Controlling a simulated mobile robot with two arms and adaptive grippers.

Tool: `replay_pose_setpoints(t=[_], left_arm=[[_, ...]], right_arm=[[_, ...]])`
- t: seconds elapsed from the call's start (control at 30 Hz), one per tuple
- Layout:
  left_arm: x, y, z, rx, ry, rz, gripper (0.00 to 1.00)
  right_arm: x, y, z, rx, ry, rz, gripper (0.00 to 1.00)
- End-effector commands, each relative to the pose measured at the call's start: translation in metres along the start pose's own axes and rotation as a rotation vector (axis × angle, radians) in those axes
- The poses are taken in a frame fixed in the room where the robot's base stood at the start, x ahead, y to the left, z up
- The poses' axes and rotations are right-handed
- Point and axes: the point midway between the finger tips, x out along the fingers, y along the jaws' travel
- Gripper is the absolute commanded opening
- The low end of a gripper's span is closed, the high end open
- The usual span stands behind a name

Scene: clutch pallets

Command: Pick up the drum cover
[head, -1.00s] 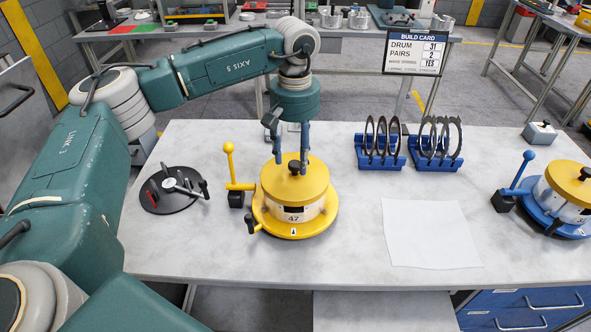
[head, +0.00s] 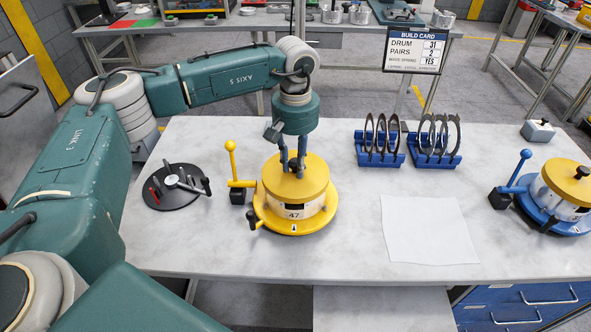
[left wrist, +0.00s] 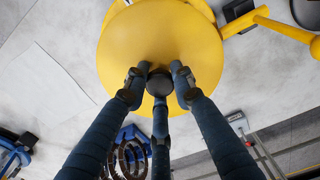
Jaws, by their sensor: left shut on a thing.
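The yellow drum cover (head: 296,180) sits on top of the drum marked 47 (head: 294,212), on a yellow round base (head: 270,221). It has a dark knob in its centre. My left gripper (head: 299,174) comes down from above and is shut on the knob of the cover. In the left wrist view its three fingers close around the dark knob (left wrist: 160,80) over the yellow cover (left wrist: 160,38). A second yellow cover (head: 570,180) with a dark knob sits on the drum with the blue base (head: 546,213) at the right. My right gripper is not in view.
Two blue racks (head: 380,157) (head: 434,157) hold dark rings behind. A white sheet (head: 428,230) lies right of the drum. A black disc with tools (head: 176,186) lies at left. A yellow lever (head: 233,168) stands beside the drum. The build card (head: 412,51) stands at the back.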

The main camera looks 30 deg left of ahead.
Motion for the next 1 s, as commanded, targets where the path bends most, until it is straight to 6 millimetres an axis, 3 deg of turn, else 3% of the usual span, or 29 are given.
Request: replay_pose_setpoints(t=[0.27, 0.43, 0.57, 0.8, 1.0], left_arm=[[-0.007, 0.001, -0.001, 0.000, 0.002, 0.002, 0.00], [-0.029, 0.001, -0.001, 0.001, 0.003, 0.003, 0.00], [-0.060, 0.002, -0.001, 0.002, 0.005, 0.006, 0.00], [-0.133, 0.002, -0.001, 0.001, 0.005, 0.004, 0.00], [-0.177, 0.001, 0.000, 0.002, 0.002, 0.003, 0.00]], right_arm=[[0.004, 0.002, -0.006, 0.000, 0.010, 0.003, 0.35], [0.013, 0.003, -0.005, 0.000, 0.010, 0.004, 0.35], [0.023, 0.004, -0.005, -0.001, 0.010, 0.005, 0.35], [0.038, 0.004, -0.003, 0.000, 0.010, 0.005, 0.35], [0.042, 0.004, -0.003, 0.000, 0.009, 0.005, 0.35]])
